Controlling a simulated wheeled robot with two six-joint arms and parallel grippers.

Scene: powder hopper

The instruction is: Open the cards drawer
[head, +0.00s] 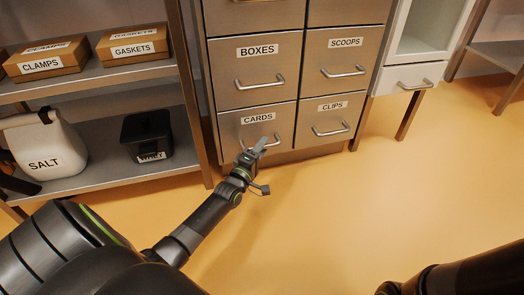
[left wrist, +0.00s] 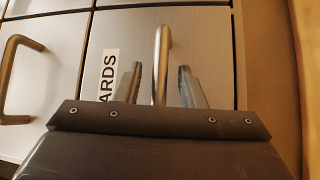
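The cards drawer (head: 232,128) is the bottom left drawer of the metal cabinet in the head view, and its front looks flush with its neighbours. Its bar handle (head: 278,140) is partly hidden behind my left gripper (head: 259,145). In the left wrist view the handle (left wrist: 160,55) stands between the two fingers of my left gripper (left wrist: 160,86), with a gap on each side. The fingers are open and do not appear to touch the bar. Part of the CARDS label (left wrist: 108,75) shows beside the left finger. My right gripper is not visible.
The clips drawer (head: 312,112) is to the right and the boxes drawer (head: 225,80) above. A shelf (head: 90,183) on the left holds a SALT container (head: 42,145) and a black bin (head: 147,132). The floor (head: 320,215) in front of the cabinet is clear.

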